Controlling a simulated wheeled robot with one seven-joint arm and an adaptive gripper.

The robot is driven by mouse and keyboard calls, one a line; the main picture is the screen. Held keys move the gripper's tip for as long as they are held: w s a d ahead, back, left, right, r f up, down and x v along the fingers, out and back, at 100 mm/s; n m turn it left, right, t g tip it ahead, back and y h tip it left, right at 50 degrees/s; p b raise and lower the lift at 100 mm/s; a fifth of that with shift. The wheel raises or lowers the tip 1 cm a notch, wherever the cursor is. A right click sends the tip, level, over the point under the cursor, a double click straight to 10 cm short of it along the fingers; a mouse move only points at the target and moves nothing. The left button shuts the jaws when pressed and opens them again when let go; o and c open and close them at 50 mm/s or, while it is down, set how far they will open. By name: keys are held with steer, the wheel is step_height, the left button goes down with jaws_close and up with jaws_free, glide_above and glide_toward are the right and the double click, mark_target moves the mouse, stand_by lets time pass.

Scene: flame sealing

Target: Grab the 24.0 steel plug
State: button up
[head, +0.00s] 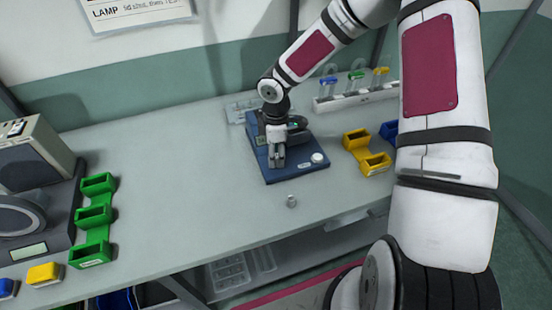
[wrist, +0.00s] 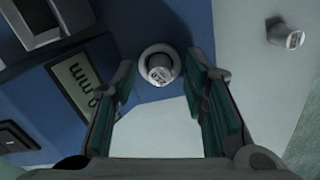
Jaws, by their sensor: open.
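A small round steel plug (wrist: 160,74) sits in a pale round seat (wrist: 148,54) on a blue instrument base. Its top label is tilted and looks like 24.0, though it is small. In the wrist view my gripper (wrist: 161,85) is open, its green-padded fingers on either side of the plug and apart from it. In the head view my gripper (head: 277,164) points down over the blue instrument (head: 290,176), hiding part of it. A second steel plug (wrist: 287,34) stands on the bench, its label unreadable; a small steel piece also stands on the bench in the head view (head: 292,201).
A display (wrist: 80,85) lies left of the fingers. A white round part (head: 317,158) is on the blue base. Yellow bins (head: 375,163) and a rack (head: 355,98) stand right. Green bins (head: 93,215) stand left. The middle bench is clear.

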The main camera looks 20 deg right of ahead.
jaws_close()
steer(key=shift+r, duration=0.2)
